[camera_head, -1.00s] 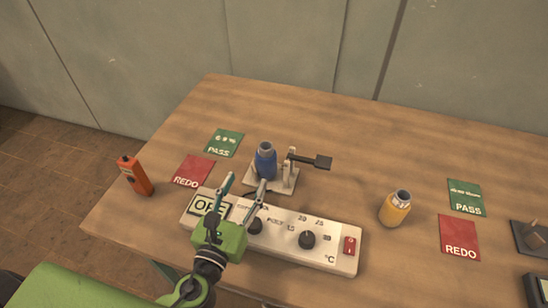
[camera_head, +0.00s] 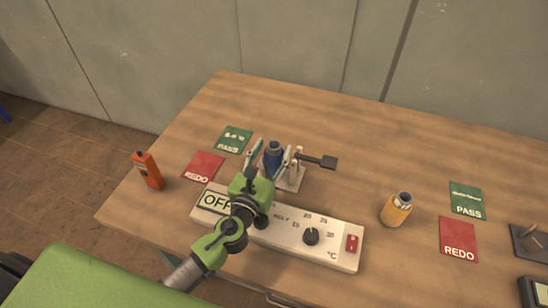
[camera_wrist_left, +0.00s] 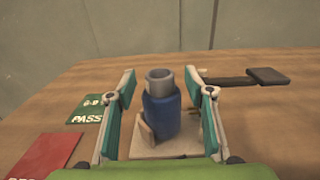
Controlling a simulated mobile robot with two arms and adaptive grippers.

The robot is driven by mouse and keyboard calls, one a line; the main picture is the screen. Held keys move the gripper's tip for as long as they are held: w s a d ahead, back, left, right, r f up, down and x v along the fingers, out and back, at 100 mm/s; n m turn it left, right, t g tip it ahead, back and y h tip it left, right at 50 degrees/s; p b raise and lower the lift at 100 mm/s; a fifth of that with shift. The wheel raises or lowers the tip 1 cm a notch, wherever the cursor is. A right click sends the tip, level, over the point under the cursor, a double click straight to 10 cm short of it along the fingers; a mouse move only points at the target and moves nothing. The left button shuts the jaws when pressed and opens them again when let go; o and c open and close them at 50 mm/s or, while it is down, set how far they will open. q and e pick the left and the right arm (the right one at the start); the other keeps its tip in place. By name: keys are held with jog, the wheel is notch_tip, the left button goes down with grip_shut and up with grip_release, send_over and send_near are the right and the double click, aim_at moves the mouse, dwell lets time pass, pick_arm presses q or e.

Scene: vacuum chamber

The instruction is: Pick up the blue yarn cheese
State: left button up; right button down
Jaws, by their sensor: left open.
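The blue yarn cheese (camera_head: 274,152) stands upright on a small pale stand with a black-ended lever. In the left wrist view the blue yarn cheese (camera_wrist_left: 161,112) shows a grey tube top and sits between the two fingers. My left gripper (camera_head: 270,154) is open, its fingers reaching to either side of the blue cheese. The left wrist view shows the gripper (camera_wrist_left: 160,105) with a gap on each side of the cheese. My right gripper is not in view.
A control box (camera_head: 285,226) with knobs lies in front of the stand. Green PASS cards (camera_head: 234,139) and red REDO cards (camera_head: 203,167) lie flat. An orange device (camera_head: 148,170) stands near the left edge. The back of the table is clear.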

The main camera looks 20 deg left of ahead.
pick_arm(q)
jog(key=shift+w, duration=1.05)
grip_shut()
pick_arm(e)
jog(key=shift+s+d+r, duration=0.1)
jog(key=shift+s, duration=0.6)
